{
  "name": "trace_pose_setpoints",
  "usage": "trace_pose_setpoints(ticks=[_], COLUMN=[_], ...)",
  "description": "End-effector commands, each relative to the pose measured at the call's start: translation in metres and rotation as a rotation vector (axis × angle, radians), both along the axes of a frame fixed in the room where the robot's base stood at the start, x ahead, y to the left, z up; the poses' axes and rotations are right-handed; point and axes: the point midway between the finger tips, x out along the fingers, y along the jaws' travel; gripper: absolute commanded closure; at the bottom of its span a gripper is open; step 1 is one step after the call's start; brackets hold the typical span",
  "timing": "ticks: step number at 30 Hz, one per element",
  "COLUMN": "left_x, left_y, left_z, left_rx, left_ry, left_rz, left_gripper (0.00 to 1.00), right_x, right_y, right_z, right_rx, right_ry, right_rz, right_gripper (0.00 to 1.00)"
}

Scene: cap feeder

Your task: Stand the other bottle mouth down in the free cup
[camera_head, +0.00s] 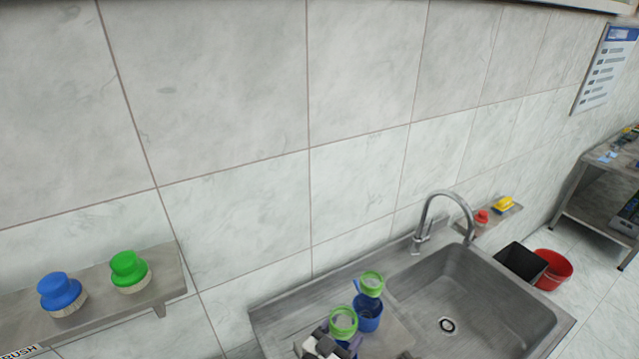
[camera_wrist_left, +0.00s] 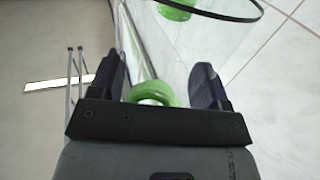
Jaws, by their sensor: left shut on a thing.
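One bottle (camera_head: 371,283), with a green ring uppermost, stands in a blue cup (camera_head: 368,313) on the drainboard beside the sink. The other bottle (camera_head: 343,323) also shows a green ring on top and is nearer, at the lower edge of the head view. My left gripper (camera_head: 334,345) is shut on this nearer bottle; its green ring (camera_wrist_left: 154,90) lies between the fingers in the left wrist view. The standing bottle's ring (camera_wrist_left: 178,8) shows at the top there. A dark blue shape beneath the held bottle is partly hidden; I cannot tell whether it is a cup. My right gripper is not in view.
The steel sink (camera_head: 470,300) and curved tap (camera_head: 445,205) are to the right of the bottles. A wall shelf (camera_head: 95,290) at left holds a blue brush (camera_head: 60,290) and a green brush (camera_head: 128,268). A red bucket (camera_head: 553,268) stands far right.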

Motion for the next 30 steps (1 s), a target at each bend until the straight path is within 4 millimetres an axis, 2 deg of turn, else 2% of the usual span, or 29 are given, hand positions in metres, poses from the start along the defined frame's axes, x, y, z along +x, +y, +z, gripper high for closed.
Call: trace_pose_setpoints(ticks=[1, 7, 30], left_x=[0.000, 0.000, 0.000], left_y=[0.000, 0.000, 0.000], left_z=[-0.019, -0.043, -0.052], left_rx=[0.001, 0.000, 0.000], left_ry=[0.000, -0.001, 0.000], left_rz=[0.000, 0.000, 0.000], left_gripper=[0.52, 0.52, 0.52], right_x=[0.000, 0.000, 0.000], right_y=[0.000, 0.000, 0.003], right_z=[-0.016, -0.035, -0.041], right_rx=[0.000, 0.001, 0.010], right_ry=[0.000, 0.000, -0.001], right_rz=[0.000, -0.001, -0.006], right_gripper=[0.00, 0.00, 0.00])
